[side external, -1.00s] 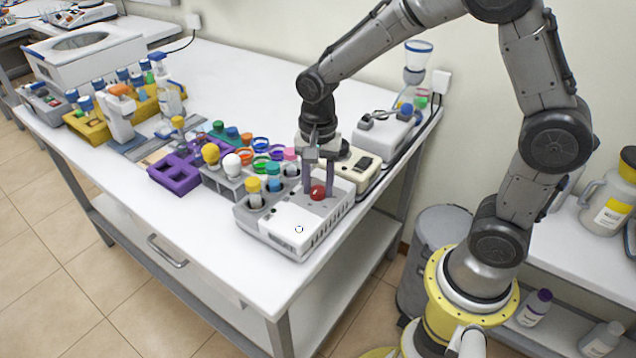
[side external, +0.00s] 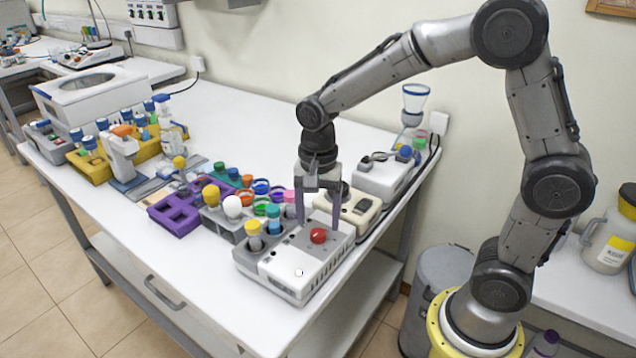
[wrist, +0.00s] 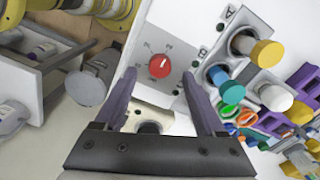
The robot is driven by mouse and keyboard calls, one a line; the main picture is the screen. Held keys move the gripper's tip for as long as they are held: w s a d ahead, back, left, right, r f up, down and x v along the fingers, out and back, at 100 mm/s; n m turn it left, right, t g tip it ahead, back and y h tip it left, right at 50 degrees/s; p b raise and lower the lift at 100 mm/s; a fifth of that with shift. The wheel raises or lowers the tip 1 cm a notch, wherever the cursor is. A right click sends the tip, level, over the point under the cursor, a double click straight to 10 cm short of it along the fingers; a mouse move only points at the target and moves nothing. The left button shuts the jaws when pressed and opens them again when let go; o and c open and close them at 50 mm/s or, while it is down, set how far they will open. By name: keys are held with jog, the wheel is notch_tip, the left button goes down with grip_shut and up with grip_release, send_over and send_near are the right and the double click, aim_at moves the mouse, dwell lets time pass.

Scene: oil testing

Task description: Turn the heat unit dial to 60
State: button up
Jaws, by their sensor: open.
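The heat unit (side external: 292,263) is a grey-white box near the table's front right edge, with a red dial (side external: 318,235) on its top. In the wrist view the red dial (wrist: 159,66) sits on a grey panel with markings around it, too small to read. My gripper (side external: 318,218) is open and points down at the back of the dial. In the wrist view, the two purple-grey fingers of my gripper (wrist: 157,90) stand apart, with the dial showing in the gap beyond their tips. I cannot tell whether either finger touches the unit.
Capped vials, one yellow (side external: 253,235) and one teal (side external: 273,218), stand in the unit's left side. A purple rack (side external: 175,214) lies to the left. A cream device (side external: 350,208) stands just behind my gripper. The table's front left is clear.

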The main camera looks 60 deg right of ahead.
aim_at(319, 232)
notch_tip(319, 232, up, 11)
dwell(0.3)
jog(key=s+d+r+n+t, duration=0.1)
jog(key=s+r+n+t, duration=0.15)
jog(key=s+r, duration=0.45)
jog(key=s+f+n+t, duration=0.3)
jog(key=s+f+n, duration=0.4)
jog(key=s+n, duration=0.3)
jog(key=shift+s+d+f+n, duration=0.2)
jog(key=shift+d+n, duration=0.05)
jog(key=shift+n, duration=0.3)
